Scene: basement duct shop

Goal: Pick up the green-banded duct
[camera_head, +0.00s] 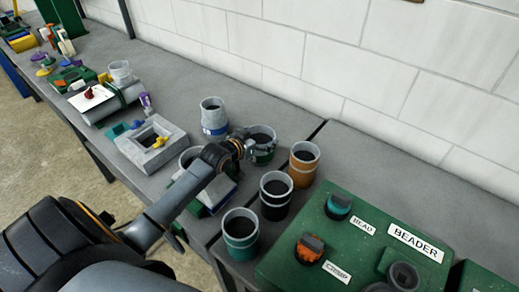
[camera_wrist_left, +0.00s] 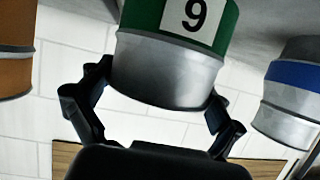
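The green-banded duct (camera_head: 262,150) is a short grey tube on the bench in the head view, between the blue-banded and orange ducts. It fills the top of the left wrist view (camera_wrist_left: 172,68), upside down, with a white label that reads 9 there. My left gripper (camera_head: 243,146) is at the duct's near left side. In the left wrist view its two fingers (camera_wrist_left: 160,92) are spread on either side of the duct, with the tips close to its edges. Whether they press on it cannot be told. My right gripper is not in view.
Close by stand a blue-banded duct (camera_head: 213,118), an orange duct (camera_head: 304,166), a black-banded duct (camera_head: 276,198) and a teal-banded duct (camera_head: 240,236). Another duct is partly behind my left arm. The green beader (camera_head: 340,245) is at right. A white wall backs the bench.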

